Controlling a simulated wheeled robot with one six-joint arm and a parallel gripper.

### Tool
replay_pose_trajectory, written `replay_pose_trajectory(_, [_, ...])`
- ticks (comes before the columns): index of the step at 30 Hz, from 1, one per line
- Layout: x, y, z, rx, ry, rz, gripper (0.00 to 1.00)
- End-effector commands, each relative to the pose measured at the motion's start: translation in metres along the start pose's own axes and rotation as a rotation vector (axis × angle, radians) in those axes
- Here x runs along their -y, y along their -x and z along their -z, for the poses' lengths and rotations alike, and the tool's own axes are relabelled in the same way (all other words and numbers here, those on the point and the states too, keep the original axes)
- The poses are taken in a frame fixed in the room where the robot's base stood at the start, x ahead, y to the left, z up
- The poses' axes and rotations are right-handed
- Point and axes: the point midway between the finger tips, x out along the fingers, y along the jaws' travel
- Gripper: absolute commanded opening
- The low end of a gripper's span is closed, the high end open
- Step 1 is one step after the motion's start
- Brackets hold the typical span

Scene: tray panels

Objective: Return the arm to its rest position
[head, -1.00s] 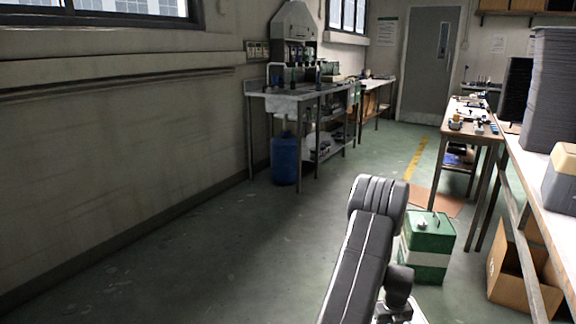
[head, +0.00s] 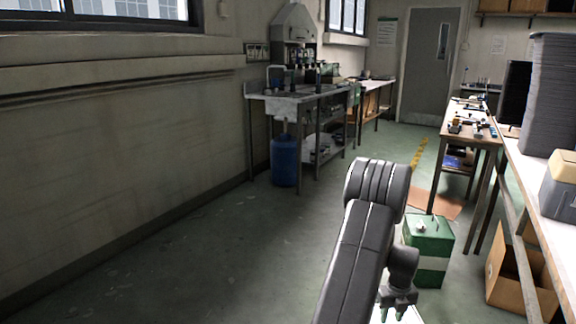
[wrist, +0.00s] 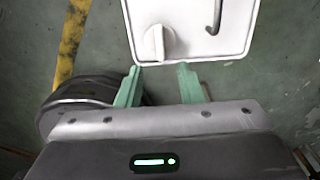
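My arm rises from the bottom of the head view, with a thick dark upper joint. My gripper (head: 396,312) hangs at the lower edge of the head view, partly cut off. In the wrist view my gripper (wrist: 160,70) shows two pale green fingers set apart, with nothing held between them. Just beyond the fingertips is a white surface (wrist: 190,25) with a round knob and a dark hooked handle. I cannot tell whether the fingers touch it.
A green and white box (head: 430,240) stands on the floor right of my arm. An open cardboard box (head: 510,275) lies under the right bench (head: 545,215). A steel sink table (head: 300,98) and blue drum (head: 286,160) stand farther back. The left floor is clear.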

Motion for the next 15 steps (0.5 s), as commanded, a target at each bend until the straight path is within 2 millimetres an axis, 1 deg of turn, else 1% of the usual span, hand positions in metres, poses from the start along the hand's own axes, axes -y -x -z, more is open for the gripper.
replay_pose_trajectory(1, [0.000, -0.014, 0.001, -0.003, 0.000, -0.001, 0.34])
replay_pose_trajectory(12, [0.000, -0.088, 0.000, -0.002, 0.000, -0.001, 0.34])
replay_pose_trajectory(14, [0.000, -0.101, 0.000, -0.001, 0.000, -0.001, 0.34])
replay_pose_trajectory(15, [0.001, -0.098, -0.001, 0.002, 0.024, 0.001, 0.34])
